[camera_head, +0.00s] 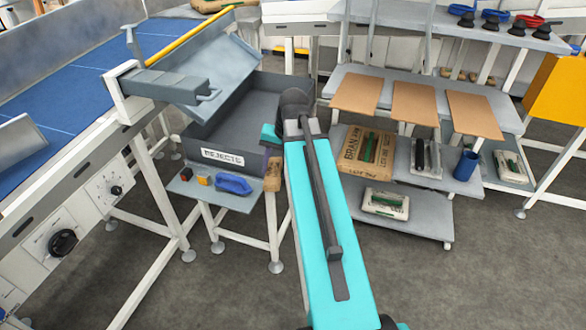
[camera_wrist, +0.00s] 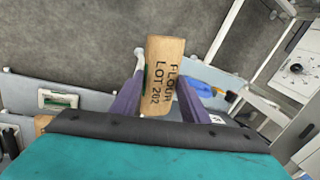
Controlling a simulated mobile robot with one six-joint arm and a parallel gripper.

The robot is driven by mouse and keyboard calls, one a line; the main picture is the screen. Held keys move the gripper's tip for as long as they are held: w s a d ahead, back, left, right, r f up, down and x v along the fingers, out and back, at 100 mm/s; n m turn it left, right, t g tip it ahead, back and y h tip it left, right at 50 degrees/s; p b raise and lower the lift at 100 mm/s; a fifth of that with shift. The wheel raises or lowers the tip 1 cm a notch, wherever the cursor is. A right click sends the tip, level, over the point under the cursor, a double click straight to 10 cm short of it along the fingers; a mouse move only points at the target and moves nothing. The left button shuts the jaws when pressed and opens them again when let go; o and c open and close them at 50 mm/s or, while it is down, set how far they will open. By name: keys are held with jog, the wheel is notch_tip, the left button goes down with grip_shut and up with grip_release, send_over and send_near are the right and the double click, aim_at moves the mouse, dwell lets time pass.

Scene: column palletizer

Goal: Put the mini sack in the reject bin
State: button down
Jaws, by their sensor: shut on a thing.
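The mini sack (camera_wrist: 166,62) is tan paper and marked FLOUR LOT 202 in the wrist view. My gripper (camera_wrist: 160,97) is shut on it, one purple finger on each side. In the head view the sack (camera_head: 272,175) shows as a small tan piece below my wrist, by the front right corner of the reject bin. It appears outside the bin's wall. The reject bin (camera_head: 208,152) is a grey, open-topped box with a white REJECTS label on its front. My arm covers part of its right side. The bin floor that shows looks empty.
A small shelf below the bin front holds a blue tool (camera_head: 233,184) and buttons. A grey chute (camera_head: 215,75) and a pusher (camera_head: 165,86) stand at the bin's left and back. Right, a shelf rack holds cardboard sheets (camera_head: 414,102), sacks and a blue cup (camera_head: 466,165).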

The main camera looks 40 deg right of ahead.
jog(key=w+a+n+g+b, duration=0.1)
jog(key=w+a+n+b, duration=0.1)
jog(key=a, duration=1)
jog(key=w+a+r+n+g+b, duration=0.1)
jog(key=w+a+n, duration=0.3)
jog(key=a, duration=0.8)
jog(key=n+b, duration=0.1)
jog(key=n, duration=0.1)
jog(key=shift+n+y, duration=0.3)
jog(key=shift+y, duration=0.1)
